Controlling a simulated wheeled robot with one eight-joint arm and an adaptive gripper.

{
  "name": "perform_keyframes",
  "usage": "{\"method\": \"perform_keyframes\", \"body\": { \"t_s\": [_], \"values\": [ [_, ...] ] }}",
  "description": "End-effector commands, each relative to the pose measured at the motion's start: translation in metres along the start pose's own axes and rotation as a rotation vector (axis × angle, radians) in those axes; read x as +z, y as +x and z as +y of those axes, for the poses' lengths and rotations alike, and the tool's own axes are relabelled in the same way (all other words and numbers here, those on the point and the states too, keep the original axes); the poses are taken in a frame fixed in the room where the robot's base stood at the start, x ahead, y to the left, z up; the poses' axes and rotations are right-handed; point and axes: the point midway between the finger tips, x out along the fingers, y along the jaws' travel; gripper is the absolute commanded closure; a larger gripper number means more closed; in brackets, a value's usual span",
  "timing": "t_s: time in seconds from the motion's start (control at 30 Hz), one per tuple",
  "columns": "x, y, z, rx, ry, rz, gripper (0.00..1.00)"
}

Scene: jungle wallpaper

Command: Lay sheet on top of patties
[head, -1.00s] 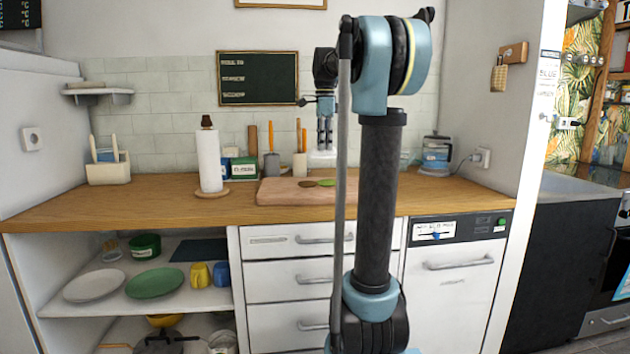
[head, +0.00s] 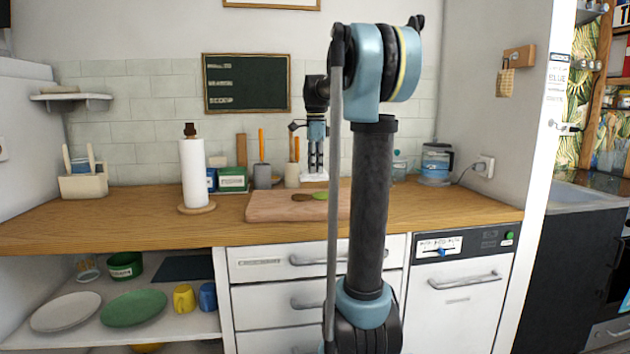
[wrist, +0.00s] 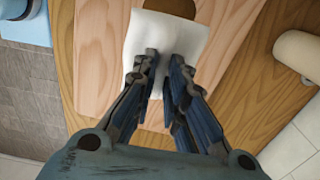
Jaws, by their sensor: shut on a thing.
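My gripper (head: 316,168) is shut on a white sheet (head: 314,178), which hangs above the cutting board. In the wrist view the fingertips (wrist: 163,57) pinch the near part of the sheet (wrist: 190,38), which spreads out nearly flat beyond them. On the board (head: 265,208) lie a dark brown patty (head: 302,197) and a flat green item (head: 321,195), close together. In the wrist view a brown shape (wrist: 170,5) shows partly past the sheet's far edge; I cannot tell for sure that it is a patty. My own arm hides the board's right part in the head view.
A paper towel roll (head: 194,172) stands left of the board. A green box (head: 233,180), a grey utensil holder (head: 262,177) and a pale holder (head: 292,175) stand behind it. A kettle (head: 436,164) is at right. The counter (head: 110,225) has free room at left.

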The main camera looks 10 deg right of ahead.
Motion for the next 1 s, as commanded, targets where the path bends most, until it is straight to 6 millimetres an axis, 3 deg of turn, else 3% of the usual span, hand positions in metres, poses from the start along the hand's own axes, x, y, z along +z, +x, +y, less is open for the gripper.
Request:
{"method": "perform_keyframes", "body": {
  "t_s": [0.4,1.0],
  "values": [
    [0.001,0.042,0.0,0.0,-0.002,0.0,1.0],
    [0.001,0.05,0.0,0.0,-0.001,0.0,1.0]
  ]
}}
